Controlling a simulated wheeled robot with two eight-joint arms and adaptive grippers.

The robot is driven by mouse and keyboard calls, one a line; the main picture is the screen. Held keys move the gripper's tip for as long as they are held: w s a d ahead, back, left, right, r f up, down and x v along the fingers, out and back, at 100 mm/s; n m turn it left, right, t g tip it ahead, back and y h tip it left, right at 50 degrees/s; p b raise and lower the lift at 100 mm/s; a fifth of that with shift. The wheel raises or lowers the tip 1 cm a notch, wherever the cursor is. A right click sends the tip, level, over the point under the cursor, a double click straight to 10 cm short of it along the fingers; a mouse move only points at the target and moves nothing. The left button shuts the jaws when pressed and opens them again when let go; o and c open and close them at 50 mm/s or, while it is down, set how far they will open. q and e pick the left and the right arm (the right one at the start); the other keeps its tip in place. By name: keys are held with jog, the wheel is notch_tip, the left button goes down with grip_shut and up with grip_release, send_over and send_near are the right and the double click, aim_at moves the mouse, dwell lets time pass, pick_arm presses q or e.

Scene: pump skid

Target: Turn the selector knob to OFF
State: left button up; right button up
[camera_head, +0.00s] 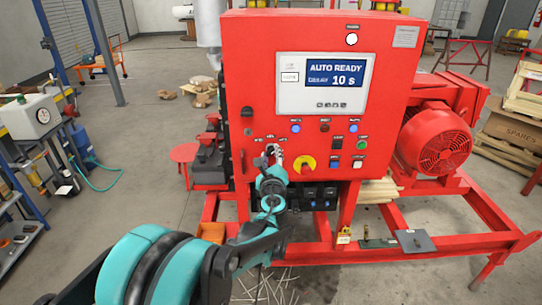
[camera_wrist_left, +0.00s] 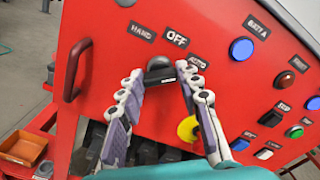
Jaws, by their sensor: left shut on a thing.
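The dark selector knob (camera_wrist_left: 158,64) sits on the red control panel (camera_head: 236,75), with the labels HAND, OFF and AUTO around its upper side. My left gripper (camera_wrist_left: 160,78) has its two jointed fingers on either side of the knob and is shut on it. In the head view my left gripper (camera_head: 273,152) reaches the lower left of the panel, and its fingers and wrist hide the knob there. I cannot tell for sure which label the knob points at. The panel display (camera_head: 335,75) reads AUTO READY and 10 s. My right gripper is not in view.
Right of the knob are a yellow-ringed red stop button (camera_head: 304,165) and several coloured buttons and lamps. A red motor (camera_head: 436,140) stands at right. Floor to the left is mostly open.

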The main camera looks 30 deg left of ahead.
pick_arm(q)
jog(key=n, duration=0.4)
jog(key=shift+n, duration=0.4)
jog(key=n, duration=0.4)
jog(key=shift+n, duration=0.4)
dwell(0.3)
jog(key=o, duration=1.2)
jog(key=shift+c, duration=0.2)
